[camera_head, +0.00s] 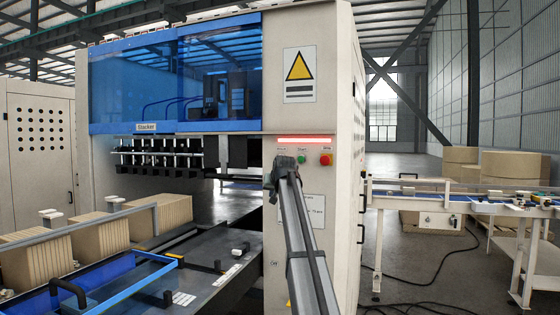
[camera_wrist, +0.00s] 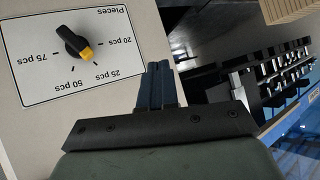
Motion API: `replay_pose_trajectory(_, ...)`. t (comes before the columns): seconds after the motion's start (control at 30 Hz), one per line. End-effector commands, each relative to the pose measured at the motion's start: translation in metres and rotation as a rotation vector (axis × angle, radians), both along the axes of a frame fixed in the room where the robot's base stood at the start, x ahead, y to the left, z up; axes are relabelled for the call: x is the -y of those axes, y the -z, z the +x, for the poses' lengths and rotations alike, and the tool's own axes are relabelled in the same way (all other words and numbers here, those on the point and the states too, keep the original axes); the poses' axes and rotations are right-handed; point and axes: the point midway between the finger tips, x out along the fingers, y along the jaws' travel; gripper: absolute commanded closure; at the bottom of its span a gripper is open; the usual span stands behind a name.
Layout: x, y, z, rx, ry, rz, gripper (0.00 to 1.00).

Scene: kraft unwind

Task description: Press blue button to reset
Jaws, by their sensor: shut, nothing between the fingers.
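The Stacker machine's button panel (camera_head: 316,172) faces me in the head view, under a lit red strip. A green button (camera_head: 301,160) and a red button (camera_head: 326,159) show on it. No blue button can be made out; my arm's end covers the panel left of the green button. My gripper (camera_head: 284,165) is in front of that left part. In the wrist view my gripper (camera_wrist: 161,72) is shut and empty, its fingers together beside a white dial plate. I cannot tell whether it touches the panel.
A black knob with a yellow pointer (camera_wrist: 76,43) sits on the plate marked in pieces (camera_wrist: 35,75). Stacked cardboard (camera_head: 100,238) lies on the conveyor at left, by a blue frame (camera_head: 125,292). A second conveyor (camera_head: 430,205) stands at right.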

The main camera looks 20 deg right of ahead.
Motion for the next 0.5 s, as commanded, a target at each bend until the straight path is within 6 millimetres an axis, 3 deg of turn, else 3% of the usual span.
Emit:
replay_pose_trajectory(0.03, -0.002, -0.023, 0.000, 0.021, -0.005, 0.002, 1.00)
replay_pose_trajectory(0.2, -0.010, -0.077, -0.006, 0.070, -0.021, 0.010, 1.00)
replay_pose_trajectory(0.4, -0.016, -0.115, -0.013, 0.105, -0.033, 0.016, 1.00)
replay_pose_trajectory(0.5, -0.017, -0.122, -0.015, 0.111, -0.035, 0.016, 1.00)
